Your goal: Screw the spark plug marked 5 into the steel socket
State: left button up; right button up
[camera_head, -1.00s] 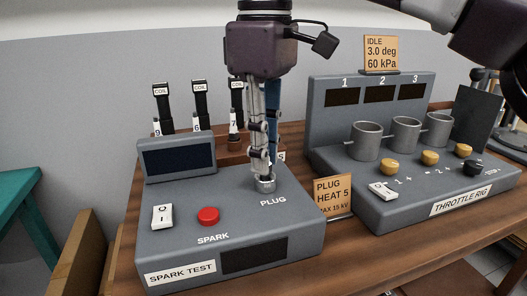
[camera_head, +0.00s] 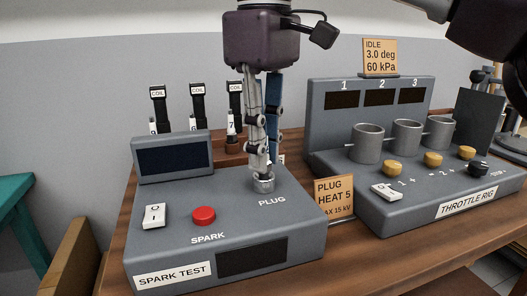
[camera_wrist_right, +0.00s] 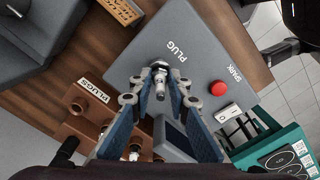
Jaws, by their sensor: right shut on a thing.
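The steel socket (camera_head: 264,185) stands on the spark test box beside the word PLUG. My right gripper (camera_head: 262,168) points straight down over it, with its fingertips just above the socket rim. In the right wrist view a pale, upright spark plug (camera_wrist_right: 160,84) sits between the fingers, in line with the socket (camera_wrist_right: 159,66). My right gripper (camera_wrist_right: 160,92) is shut on this plug. The plug's lower end appears to be at or in the socket; how deep I cannot tell. Its number is not readable. My left gripper does not show.
The spark test box (camera_head: 235,215) has a red button (camera_head: 204,215), a white switch (camera_head: 154,215) and a dark screen (camera_head: 173,158). The plug rack (camera_wrist_right: 75,122) and coils (camera_head: 197,105) stand behind. The throttle rig (camera_head: 440,195) is at right.

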jog(key=o, duration=1)
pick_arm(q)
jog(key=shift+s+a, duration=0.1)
pick_arm(e)
jog(key=n+p, duration=0.2)
jog(key=n, duration=0.1)
jog(key=shift+r+n, duration=0.25)
jog(key=shift+n, duration=0.05)
jog(key=shift+f, duration=0.2)
jog(key=shift+n, duration=0.6)
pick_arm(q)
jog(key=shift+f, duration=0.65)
